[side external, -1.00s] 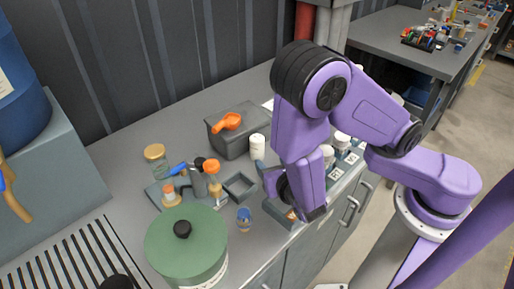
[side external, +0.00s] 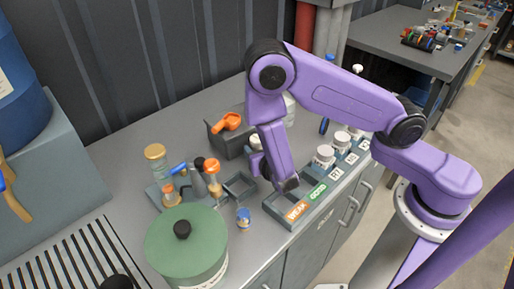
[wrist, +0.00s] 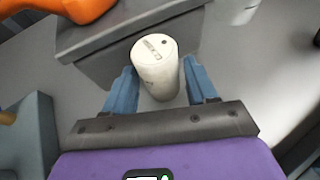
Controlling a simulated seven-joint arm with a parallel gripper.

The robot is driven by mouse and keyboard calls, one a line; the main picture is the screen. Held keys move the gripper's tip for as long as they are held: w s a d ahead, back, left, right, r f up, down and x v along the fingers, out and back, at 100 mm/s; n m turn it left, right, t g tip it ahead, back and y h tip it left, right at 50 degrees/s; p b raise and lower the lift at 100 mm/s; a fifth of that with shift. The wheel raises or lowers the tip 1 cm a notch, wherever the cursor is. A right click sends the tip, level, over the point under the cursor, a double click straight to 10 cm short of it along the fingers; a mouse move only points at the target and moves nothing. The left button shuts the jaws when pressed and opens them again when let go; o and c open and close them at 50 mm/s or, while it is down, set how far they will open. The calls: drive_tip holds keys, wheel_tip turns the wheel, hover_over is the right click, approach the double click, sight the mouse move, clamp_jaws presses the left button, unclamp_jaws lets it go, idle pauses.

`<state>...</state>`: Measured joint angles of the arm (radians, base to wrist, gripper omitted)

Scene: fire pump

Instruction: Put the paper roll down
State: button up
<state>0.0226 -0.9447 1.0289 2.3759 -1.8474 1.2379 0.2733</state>
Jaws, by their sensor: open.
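A white cylinder, which looks like the paper roll (wrist: 158,76), stands between my gripper's blue fingers in the wrist view. Its top carries a small printed mark and a dark dot. My gripper (wrist: 160,92) is open, with a finger on each side of the cylinder and small gaps visible. In the side external view my arm hides most of the cylinder (side external: 255,141), and my gripper (side external: 259,168) is down near the bench in front of the grey bin. The fingertips are hard to make out there.
The grey bin (side external: 226,143) with an orange scoop (side external: 227,122) stands close behind the cylinder. Another white container (side external: 289,108) is behind my arm. A tray marked WEAK and GOOD (side external: 290,225) lies at the bench's front edge. Bottles and a green pot (side external: 185,250) are to the left.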

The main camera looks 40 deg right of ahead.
drive_tip(key=c, duration=0.9)
drive_tip(key=shift+c, duration=0.2)
drive_tip(key=shift+r, duration=0.1)
drive_tip(key=shift+r, duration=1.15)
drive_tip(key=s+d+r, duration=0.2)
drive_tip(key=s+r, duration=0.8)
drive_tip(key=s, duration=0.3)
drive_tip(key=shift+s+d+r, duration=0.25)
drive_tip(key=shift+s+d, duration=0.05)
drive_tip(key=shift+d, duration=0.1)
